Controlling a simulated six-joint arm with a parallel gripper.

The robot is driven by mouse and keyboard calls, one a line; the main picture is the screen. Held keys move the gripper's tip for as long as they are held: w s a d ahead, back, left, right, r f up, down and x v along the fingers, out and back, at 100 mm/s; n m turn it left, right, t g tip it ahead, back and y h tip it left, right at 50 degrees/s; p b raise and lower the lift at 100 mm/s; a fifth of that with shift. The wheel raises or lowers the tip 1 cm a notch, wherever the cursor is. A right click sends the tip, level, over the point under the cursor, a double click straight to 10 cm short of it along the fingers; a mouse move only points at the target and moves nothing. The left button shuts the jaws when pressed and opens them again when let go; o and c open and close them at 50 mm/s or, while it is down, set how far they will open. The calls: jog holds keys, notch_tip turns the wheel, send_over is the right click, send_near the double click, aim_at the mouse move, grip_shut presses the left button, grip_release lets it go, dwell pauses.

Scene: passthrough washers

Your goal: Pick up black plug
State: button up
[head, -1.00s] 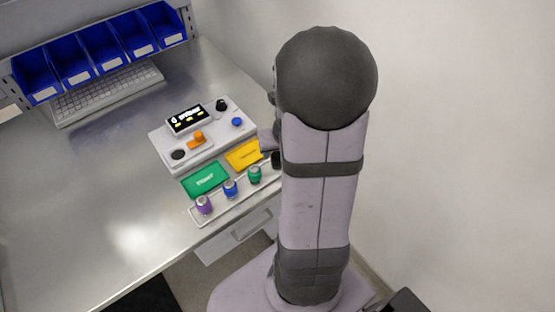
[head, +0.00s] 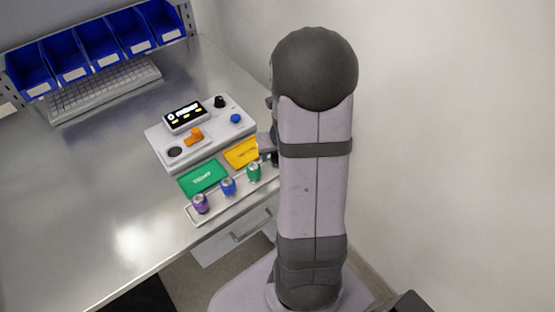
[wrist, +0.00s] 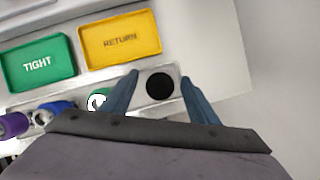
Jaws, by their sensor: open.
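The black plug (wrist: 160,86) shows as a dark round top at the right end of the silver rack in the wrist view. My gripper (wrist: 160,80) is open, with one blue-grey finger on each side of the plug in that view. Whether the fingers are level with the plug or above it, I cannot tell. In the head view my arm hides most of the plug and gripper.
Purple (head: 200,203), blue (head: 228,186) and green (head: 254,172) plugs stand left of it in the rack (head: 213,214). A grey device (head: 160,140) stands farther back.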

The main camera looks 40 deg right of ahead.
jog(key=c, duration=1.2)
notch_tip(320, 180, up, 10)
jog(key=p, duration=0.6)
jog(key=w+a+r+n+y, duration=0.1)
jog(key=w+a+n, duration=0.3)
jog(key=w+a, duration=0.6)
jog(key=w+a+r+n+y, duration=0.2)
jog(key=w+a+n, duration=0.3)
jog(key=w+a, duration=0.6)
jog(key=a, duration=0.3)
jog(key=shift+w+y+p, duration=0.15)
jog(key=shift+y+p, duration=0.15)
